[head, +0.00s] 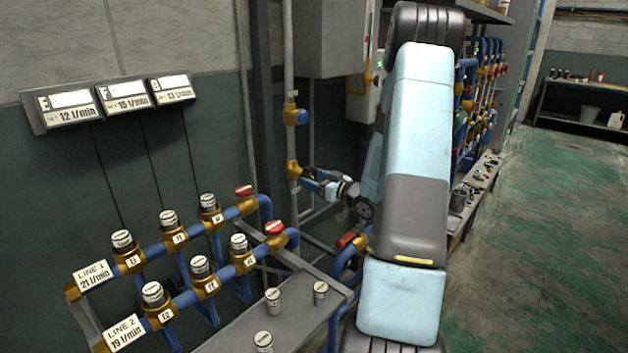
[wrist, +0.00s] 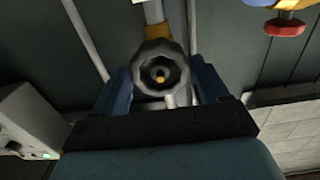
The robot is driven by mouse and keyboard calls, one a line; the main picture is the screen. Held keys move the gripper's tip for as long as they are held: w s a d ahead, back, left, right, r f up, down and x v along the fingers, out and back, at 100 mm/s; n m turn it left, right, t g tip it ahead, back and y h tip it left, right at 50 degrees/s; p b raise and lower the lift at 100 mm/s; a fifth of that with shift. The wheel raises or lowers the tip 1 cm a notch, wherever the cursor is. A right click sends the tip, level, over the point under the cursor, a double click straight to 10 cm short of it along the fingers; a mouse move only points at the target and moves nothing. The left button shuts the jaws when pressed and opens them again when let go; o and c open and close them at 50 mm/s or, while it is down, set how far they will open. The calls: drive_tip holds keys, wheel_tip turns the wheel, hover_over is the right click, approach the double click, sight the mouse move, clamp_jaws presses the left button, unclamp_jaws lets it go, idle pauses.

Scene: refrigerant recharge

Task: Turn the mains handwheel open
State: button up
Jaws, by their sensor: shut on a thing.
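The mains handwheel (wrist: 160,70) is a dark, lobed round wheel with a small yellow centre, on a brass valve body on a grey vertical pipe in the wrist view. My gripper (wrist: 160,88) has its two blue fingers on either side of the wheel, shut on it. In the head view my gripper (head: 318,184) is at the brass valve (head: 293,171) on the grey pipe (head: 289,130) by the wall. The handwheel itself is mostly hidden there by the fingers. How far the wheel is turned cannot be told.
Two blue pipe lines with brass valves and numbered caps (head: 168,217) stand at the left, with red knobs (head: 275,227) at their ends. A grey bench (head: 300,310) holds several loose caps. A grey box (head: 335,40) hangs above. The green floor (head: 540,230) at right is clear.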

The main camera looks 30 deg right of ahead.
drive_tip(key=shift+c, duration=0.8)
drive_tip(key=n, duration=0.4)
drive_tip(key=shift+d+n, duration=0.1)
drive_tip(key=shift+n, duration=0.3)
drive_tip(key=n, duration=0.4)
drive_tip(key=shift+n, duration=0.3)
drive_tip(key=n, duration=0.4)
drive_tip(key=shift+n, duration=0.4)
